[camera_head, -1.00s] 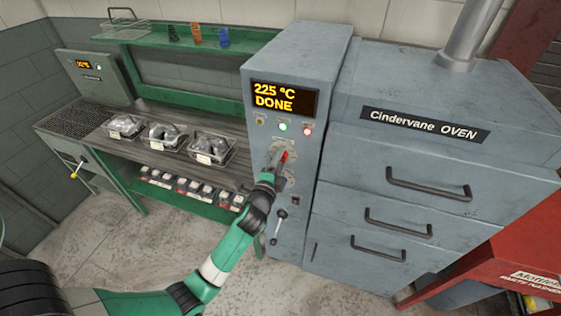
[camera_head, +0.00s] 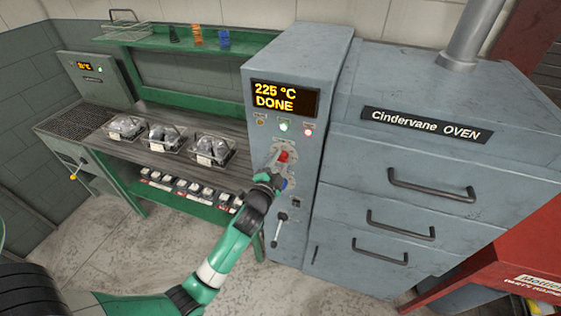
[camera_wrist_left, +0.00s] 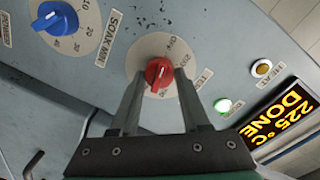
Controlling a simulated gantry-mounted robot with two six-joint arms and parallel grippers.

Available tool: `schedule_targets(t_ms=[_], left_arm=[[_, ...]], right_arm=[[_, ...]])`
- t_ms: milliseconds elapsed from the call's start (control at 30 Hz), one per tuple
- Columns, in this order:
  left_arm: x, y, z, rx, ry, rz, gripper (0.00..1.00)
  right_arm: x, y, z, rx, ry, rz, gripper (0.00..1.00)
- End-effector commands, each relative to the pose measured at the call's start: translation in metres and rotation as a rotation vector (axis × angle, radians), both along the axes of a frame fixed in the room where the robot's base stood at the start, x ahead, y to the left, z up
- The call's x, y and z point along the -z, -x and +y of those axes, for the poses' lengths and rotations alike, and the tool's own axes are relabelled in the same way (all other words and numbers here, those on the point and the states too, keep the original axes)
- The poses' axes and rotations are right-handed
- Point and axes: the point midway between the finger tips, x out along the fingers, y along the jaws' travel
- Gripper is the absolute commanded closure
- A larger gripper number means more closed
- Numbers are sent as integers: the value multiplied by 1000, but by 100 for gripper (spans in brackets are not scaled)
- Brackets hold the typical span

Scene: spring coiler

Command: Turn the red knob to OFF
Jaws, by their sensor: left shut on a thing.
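The red knob (camera_head: 284,156) is on the front of the oven's grey control cabinet, below the indicator lights. In the left wrist view, the red knob (camera_wrist_left: 158,73) sits on a pale round dial with small markings I cannot read reliably. My left gripper (camera_head: 278,166) is at the knob. In the left wrist view, the fingers of my left gripper (camera_wrist_left: 158,80) are on either side of the knob, shut on it. The display (camera_head: 285,97) reads "225 °C DONE". My right gripper is not in view.
A blue knob (camera_wrist_left: 55,20) marked for soak minutes is beside the red one. A lever (camera_head: 280,228) is lower on the cabinet. Oven drawers (camera_head: 430,190) with handles are to the right. A bench (camera_head: 85,140) with wire baskets is to the left.

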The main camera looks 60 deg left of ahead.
Motion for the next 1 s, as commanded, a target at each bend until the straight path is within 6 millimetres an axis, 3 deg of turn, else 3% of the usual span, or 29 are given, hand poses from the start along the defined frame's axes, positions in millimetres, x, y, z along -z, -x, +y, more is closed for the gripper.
schedule_targets(t_ms=[200, 233, 400, 767, 1000], left_arm=[[0, 0, 0, 0, 1, -1, 100], [0, 0, 0, 0, 1, -1, 51], [0, 0, 0, 0, 1, -1, 24], [-1, 5, -5, 1, 0, 0, 24], [-3, 41, -40, 3, 2, 2, 24]], right_arm=[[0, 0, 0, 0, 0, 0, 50], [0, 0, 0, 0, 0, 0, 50], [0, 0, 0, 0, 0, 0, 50], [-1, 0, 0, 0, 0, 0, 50], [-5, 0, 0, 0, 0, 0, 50]])
